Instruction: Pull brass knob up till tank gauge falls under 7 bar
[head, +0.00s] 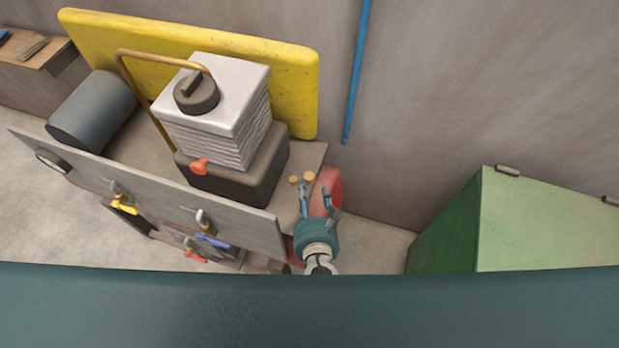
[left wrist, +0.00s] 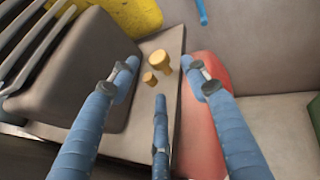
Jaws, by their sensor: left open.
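Two brass knobs stand close together on the grey machine top: a larger one (left wrist: 161,62) and a smaller one (left wrist: 150,79). They also show in the head view as a right knob (head: 309,176) and a left knob (head: 294,181). My left gripper (head: 316,196) is open and empty, its blue fingers spread around the near side of the knobs. I see no finger closed on either knob. A round dial (head: 52,161) sits at the panel's left end, too oblique to read; I cannot tell if it is the tank gauge. My right gripper is not in view.
A red rounded body (head: 327,188) lies right beside the knobs. A dark block (head: 262,180) with a white bellows stack (head: 220,100) stands left. A panel (head: 255,228) with several coloured-handled valves runs in front. A green box (head: 450,220) stands at right.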

